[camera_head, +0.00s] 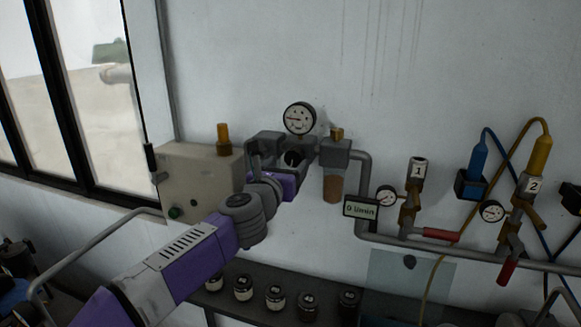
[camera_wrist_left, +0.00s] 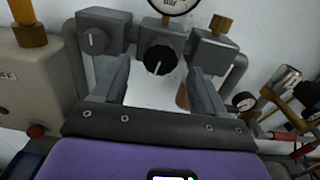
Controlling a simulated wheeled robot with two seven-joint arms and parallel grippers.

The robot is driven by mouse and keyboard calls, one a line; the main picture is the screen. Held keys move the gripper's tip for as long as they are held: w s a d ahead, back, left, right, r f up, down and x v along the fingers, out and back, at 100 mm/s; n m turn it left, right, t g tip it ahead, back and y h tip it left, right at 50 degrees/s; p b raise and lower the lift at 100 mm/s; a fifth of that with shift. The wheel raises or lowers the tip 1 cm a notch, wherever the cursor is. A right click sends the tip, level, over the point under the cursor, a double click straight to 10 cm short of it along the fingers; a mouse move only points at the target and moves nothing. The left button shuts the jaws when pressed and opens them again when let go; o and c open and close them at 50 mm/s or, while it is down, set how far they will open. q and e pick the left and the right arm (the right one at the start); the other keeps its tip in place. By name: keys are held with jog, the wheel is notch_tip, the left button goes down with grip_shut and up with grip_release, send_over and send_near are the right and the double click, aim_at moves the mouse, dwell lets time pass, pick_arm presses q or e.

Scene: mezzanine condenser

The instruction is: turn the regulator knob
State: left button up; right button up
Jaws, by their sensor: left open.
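The regulator knob (camera_wrist_left: 158,56) is black with a white pointer mark, on a grey block below a round pressure gauge. In the head view the knob (camera_head: 292,159) shows partly, behind my left gripper. My left gripper (camera_wrist_left: 160,80) is open, with one finger to each side of the knob in the left wrist view. The fingers look apart from the knob, and I cannot tell whether the tips reach level with it. In the head view my left gripper (camera_head: 281,164) is raised to the regulator from the lower left. My right gripper is not in view.
The pressure gauge (camera_head: 300,118) sits above the regulator. A smaller grey knob (camera_wrist_left: 94,40) is on the block to the left. A beige box (camera_head: 198,178) stands left, and a filter bowl (camera_head: 333,187) hangs right. Several jars (camera_head: 275,298) stand on a shelf below.

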pick_arm(q)
jog(key=v, duration=0.3)
jog(key=shift+s+a+b, duration=0.1)
jog(key=shift+s+b, duration=0.15)
jog(key=shift+b, duration=0.05)
jog(key=s+a+f+m+g+y, duration=0.1)
jog(key=a+f+m+g, duration=0.3)
jog(key=f, duration=1.1)
jog(key=s+d+f+m+g+y, duration=0.1)
jog(key=f+m, duration=0.6)
jog(key=f, duration=0.9)
jog(key=a+f+m+g+y, duration=0.1)
jog(key=a+f+m+g, duration=0.3)
jog(key=f, duration=1.1)
jog(key=s+f+m+g, duration=0.3)
jog(key=s+f+m, duration=0.5)
jog(key=s+f, duration=0.6)
jog(key=s+f+m+g, duration=0.2)
jog(key=s+f+m, duration=0.1)
jog(key=s, duration=0.5)
jog(key=s+f+m+g+h, duration=0.1)
jog(key=s+f+m, duration=0.3)
jog(key=s, duration=0.4)
jog(key=shift+s+f+g+h, duration=0.35)
jog(key=shift+f+g, duration=0.2)
jog(key=shift+g, duration=0.25)
